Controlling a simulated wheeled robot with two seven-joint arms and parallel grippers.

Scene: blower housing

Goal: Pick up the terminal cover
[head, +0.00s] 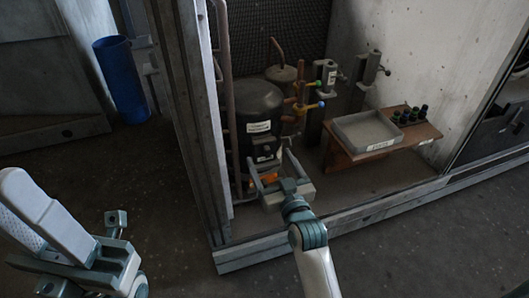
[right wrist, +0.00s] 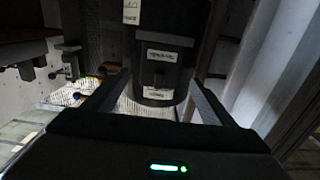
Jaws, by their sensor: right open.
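The terminal cover (head: 265,149) appears to be the small dark box low on the front of the black compressor (head: 256,103). In the right wrist view the dark cover (right wrist: 160,76) sits on the compressor between two white labels. My right gripper (head: 268,157) is open and empty, with its fingers reaching toward the compressor, one on each side of the cover. I cannot tell whether they touch it. My left gripper (head: 112,245) is at the lower left, away from the compressor; its jaw opening is unclear.
A grey tray (head: 367,131) stands on a brown shelf (head: 352,158) to the right, beside several small dark caps. Copper pipes and valves (head: 302,105) stand right of the compressor. A metal post (head: 188,120) rises on the left. A blue bin (head: 122,80) is farther left.

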